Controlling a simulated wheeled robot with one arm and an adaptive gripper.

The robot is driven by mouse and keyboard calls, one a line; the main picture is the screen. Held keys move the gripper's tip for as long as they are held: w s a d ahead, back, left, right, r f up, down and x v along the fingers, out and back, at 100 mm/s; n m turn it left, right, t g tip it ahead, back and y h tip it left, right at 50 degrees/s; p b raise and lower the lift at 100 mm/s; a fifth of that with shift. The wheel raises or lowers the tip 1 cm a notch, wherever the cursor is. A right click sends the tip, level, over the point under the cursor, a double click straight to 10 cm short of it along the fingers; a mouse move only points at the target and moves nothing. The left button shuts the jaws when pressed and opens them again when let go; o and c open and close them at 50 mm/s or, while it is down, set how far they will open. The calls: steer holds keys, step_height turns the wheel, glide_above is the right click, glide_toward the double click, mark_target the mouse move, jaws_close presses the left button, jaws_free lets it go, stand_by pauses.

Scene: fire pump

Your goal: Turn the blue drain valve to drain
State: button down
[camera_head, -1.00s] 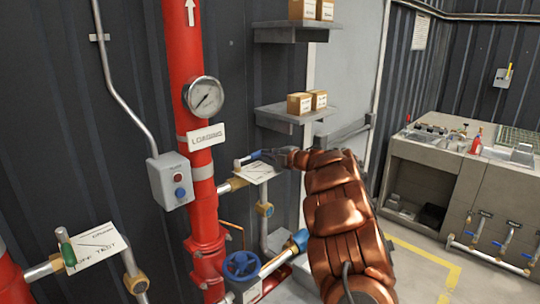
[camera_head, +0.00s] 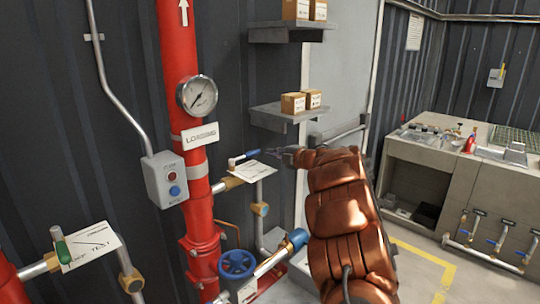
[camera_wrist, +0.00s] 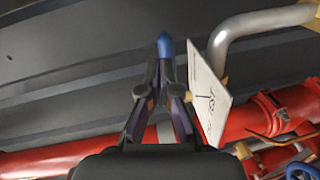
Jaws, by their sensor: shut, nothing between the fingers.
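A blue-handled lever valve (camera_head: 245,156) sits beside a white label plate (camera_head: 255,172) on a side branch of the red riser. Its lever points right, toward my gripper. The plate's wording is too small to read. My gripper (camera_head: 281,150) is shut and empty, just right of the lever's tip, with a small gap in the head view. In the wrist view the blue handle tip (camera_wrist: 165,46) shows straight beyond the closed fingers (camera_wrist: 160,72). The plate (camera_wrist: 207,97) is to their right there. Whether the fingers touch the handle is unclear in that view.
A blue handwheel (camera_head: 237,264) is lower down. A green-handled valve (camera_head: 60,245) is at left. Shelves (camera_head: 285,113) hang above my gripper. A sink bench (camera_head: 475,175) stands right.

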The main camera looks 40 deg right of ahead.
steer(key=s+d+r+b, duration=0.1)
steer(key=s+d+b, duration=0.1)
steer(key=s+d, duration=0.4)
steer(key=shift+d, duration=0.75)
